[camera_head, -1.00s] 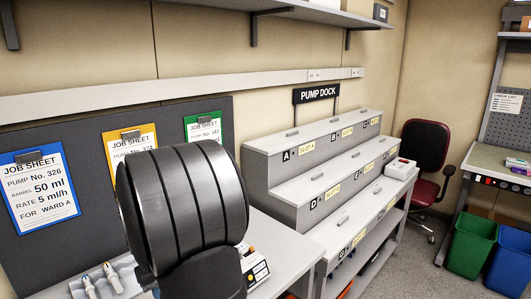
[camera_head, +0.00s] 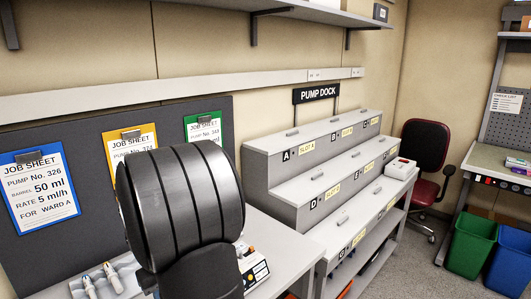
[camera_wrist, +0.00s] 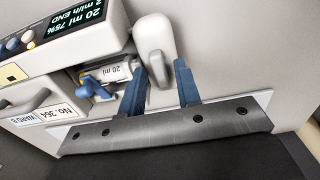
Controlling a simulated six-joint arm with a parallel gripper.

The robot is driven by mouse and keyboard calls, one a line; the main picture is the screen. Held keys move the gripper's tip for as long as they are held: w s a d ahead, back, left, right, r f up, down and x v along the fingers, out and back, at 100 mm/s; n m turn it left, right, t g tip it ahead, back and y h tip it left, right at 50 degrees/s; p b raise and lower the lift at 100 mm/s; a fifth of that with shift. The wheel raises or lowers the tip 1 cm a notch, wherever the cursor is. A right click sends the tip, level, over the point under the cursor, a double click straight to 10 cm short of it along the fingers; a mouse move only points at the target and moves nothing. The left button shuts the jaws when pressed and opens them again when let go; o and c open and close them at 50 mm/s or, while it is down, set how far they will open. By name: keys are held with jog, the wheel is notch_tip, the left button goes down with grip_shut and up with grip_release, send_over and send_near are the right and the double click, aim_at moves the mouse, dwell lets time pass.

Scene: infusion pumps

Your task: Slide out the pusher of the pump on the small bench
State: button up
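In the wrist view a pale grey pump (camera_wrist: 95,88) fills the upper left, tilted in the picture. Its dark display reads 20 ml, 75%, 2 ml/h, END. Its labels read No. 364 and WARD B. A 20 ml syringe (camera_wrist: 118,72) with a blue part lies in its recess. The pusher (camera_wrist: 155,45), a rounded pale block with a lever, stands at the right of the syringe. My gripper (camera_wrist: 160,78) has its two blue fingers apart, one on each side of the pusher's lower part. I cannot tell whether either finger touches it. In the head view my arm hides most of the pump (camera_head: 256,268).
The stepped pump dock (camera_head: 310,170) with lettered slots stands to the right, with a white device (camera_head: 401,169) at its right end. Job sheets (camera_head: 45,185) hang on a dark board behind. A tray (camera_head: 105,280) holds syringes at lower left.

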jog(key=c, duration=0.5)
jog(key=shift+s+a, duration=2.85)
jog(key=o, duration=0.6)
jog(key=shift+r, duration=3.55)
jog(key=shift+f, duration=0.15)
notch_tip(320, 180, down, 7)
jog(key=shift+r, duration=0.1)
jog(key=shift+w+d, duration=0.1)
